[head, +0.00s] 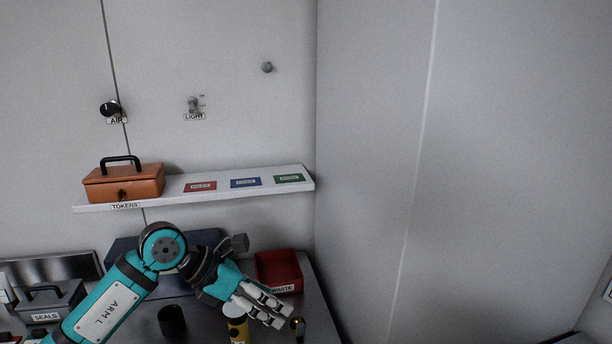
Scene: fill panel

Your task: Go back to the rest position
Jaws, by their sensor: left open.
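My left gripper (262,303) comes in from the lower left on a teal arm marked ARM L. It is open, above the counter near its right end. A small dark item with a yellowish tip (298,327) shows at the right of the fingertips, cut off below. My right gripper is not in view.
A red WASTE bin (279,270) stands right behind the gripper. A black cup (172,321) stands left of the cylinder. A grey SEALS box (48,302) is at far left. A white shelf (225,192) above carries an orange TOKENS box (123,184). A wall (480,170) closes the right side.

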